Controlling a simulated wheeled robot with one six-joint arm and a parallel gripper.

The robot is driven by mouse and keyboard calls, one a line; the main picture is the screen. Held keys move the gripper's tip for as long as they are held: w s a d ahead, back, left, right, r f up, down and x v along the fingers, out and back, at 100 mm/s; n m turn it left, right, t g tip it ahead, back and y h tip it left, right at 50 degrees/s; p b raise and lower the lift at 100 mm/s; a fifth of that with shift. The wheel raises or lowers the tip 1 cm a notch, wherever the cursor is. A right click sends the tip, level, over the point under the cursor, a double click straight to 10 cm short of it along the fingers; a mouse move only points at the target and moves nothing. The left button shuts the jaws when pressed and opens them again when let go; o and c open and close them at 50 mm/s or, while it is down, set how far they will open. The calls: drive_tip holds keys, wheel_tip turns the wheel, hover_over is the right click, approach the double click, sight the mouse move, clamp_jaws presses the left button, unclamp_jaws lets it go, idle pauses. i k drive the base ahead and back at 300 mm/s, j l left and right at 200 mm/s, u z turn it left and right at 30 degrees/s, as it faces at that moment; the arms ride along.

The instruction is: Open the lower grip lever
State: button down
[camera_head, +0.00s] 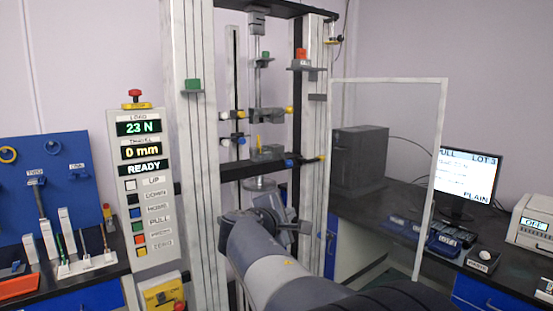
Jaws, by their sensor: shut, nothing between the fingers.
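The testing frame stands in the middle of the head view. Its lower grip (268,152) is a grey block on the dark crossbeam, with a small yellow upright piece (258,143) on it. A blue-tipped part (289,162) sits at the right of this grip and looks like its lever; I cannot tell its exact position. The upper grip (266,115) hangs above, apart from the lower one. My gripper (298,227) is below and in front of the crossbeam, clear of the lower grip. It is shut, with nothing seen in it; its fingertips are small and hard to make out.
A control panel (145,190) reading 23 N, 0 mm and READY stands left of the frame. A clear guard door (438,150) with a pale rim stands open at the right. Benches with a tool board (40,165), monitor (467,178) and small devices flank the frame.

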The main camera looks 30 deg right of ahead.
sight(289, 164)
drive_tip(key=i+l, duration=0.4)
drive_tip(key=i, duration=0.2)
drive_tip(key=i+l, duration=0.45)
drive_tip(key=i, duration=0.2)
